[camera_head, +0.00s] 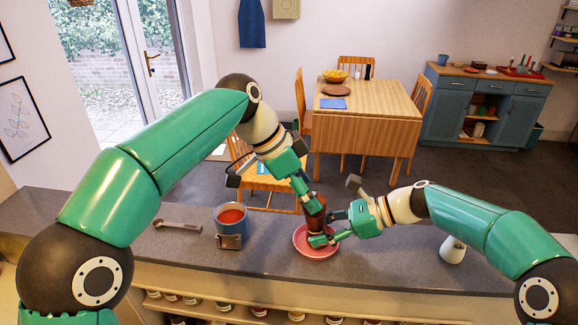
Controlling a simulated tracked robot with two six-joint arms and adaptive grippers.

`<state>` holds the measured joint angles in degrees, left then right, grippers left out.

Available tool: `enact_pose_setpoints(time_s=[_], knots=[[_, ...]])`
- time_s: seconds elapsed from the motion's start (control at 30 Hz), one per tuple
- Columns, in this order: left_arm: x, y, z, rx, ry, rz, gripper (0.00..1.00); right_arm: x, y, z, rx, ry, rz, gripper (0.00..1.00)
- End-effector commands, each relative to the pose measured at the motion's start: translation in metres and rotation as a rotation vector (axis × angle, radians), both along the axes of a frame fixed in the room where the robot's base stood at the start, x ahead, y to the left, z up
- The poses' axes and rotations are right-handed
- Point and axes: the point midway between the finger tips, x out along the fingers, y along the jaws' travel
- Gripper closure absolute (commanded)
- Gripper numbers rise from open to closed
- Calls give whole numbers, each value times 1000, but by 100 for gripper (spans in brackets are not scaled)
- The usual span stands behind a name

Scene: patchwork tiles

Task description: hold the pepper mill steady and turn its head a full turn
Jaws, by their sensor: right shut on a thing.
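The dark brown pepper mill (316,206) stands upright over a red plate (301,250) on the grey counter; whether its base rests on the plate is hidden. My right gripper (324,229) comes from the right and is shut on the lower part of the mill. My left gripper (306,193) reaches down from the upper left to the mill's head. Its fingers overlap the head in the picture, so I cannot tell whether they are closed on it.
A blue pot with red contents (231,216) and a small brown-grey item (228,242) stand left of the plate. A long-handled utensil (177,226) lies farther left. A white shaker (452,251) is at right, near my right arm. Bare counter (380,258) lies between plate and shaker.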

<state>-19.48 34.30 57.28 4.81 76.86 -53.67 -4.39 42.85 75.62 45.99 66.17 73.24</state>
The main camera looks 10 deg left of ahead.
Motion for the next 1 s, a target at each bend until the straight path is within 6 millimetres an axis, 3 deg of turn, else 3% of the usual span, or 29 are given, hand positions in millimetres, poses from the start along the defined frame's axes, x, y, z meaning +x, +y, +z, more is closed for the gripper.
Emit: enact_pose_setpoints(time_s=[0.2, 0.4, 0.87, 0.9, 1.0], knots=[[-6, 23, 42, -1, -6, 3, 25, 0, 0, -1, -1, 2, 1, 78], [-11, 36, 65, 0, -3, 1, 25, -1, 1, -1, -1, 2, 2, 78], [-14, 41, 74, 1, 0, 0, 25, -1, 1, -1, -1, 2, 2, 78], [-14, 41, 74, 1, 0, 0, 25, -1, 1, -1, -1, 2, 2, 48], [-14, 41, 74, 1, 0, 0, 25, 0, 0, -1, -1, 2, 1, 31]])
